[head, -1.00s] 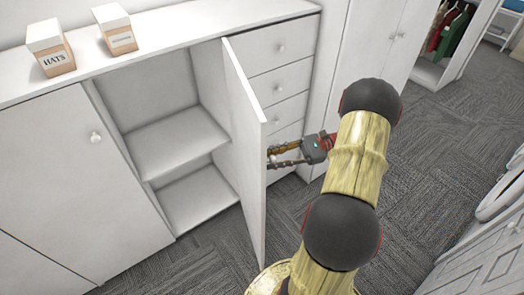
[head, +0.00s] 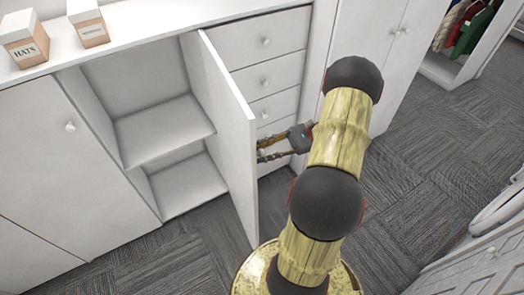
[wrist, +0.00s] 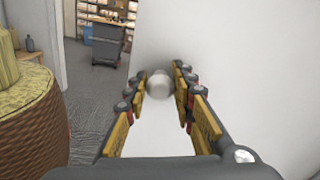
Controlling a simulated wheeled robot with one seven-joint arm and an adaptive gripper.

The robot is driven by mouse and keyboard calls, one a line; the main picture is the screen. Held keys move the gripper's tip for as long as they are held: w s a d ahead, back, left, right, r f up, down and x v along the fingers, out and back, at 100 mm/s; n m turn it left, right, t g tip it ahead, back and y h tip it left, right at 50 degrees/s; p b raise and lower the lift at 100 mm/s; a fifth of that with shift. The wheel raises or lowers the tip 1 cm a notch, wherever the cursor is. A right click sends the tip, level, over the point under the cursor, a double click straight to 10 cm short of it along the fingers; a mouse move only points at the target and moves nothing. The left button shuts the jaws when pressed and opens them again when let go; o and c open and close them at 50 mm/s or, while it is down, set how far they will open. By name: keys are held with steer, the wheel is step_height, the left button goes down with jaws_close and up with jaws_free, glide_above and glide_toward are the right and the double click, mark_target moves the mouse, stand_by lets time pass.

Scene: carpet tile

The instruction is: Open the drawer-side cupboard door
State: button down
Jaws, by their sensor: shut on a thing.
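The drawer-side cupboard door (head: 229,130) stands wide open in the head view, swung out from the white cabinet toward the drawers. The cupboard behind it shows an empty shelf (head: 165,133). My gripper (head: 262,150) is on the door's outer face, between the door and the drawers. In the wrist view my gripper (wrist: 160,88) has its fingers on both sides of the round door knob (wrist: 159,84), shut on it. The white door face (wrist: 225,50) fills much of that view. The knob is hidden in the head view.
White drawers (head: 268,80) stand just right of the door. A closed door (head: 60,165) is at the left. A hats box (head: 25,42) and another box (head: 88,22) sit on top. Carpet is clear before the cupboard.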

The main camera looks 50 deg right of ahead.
steer(key=c, duration=1.5)
jaws_free()
steer(key=shift+o, duration=0.2)
steer(key=v, duration=1.2)
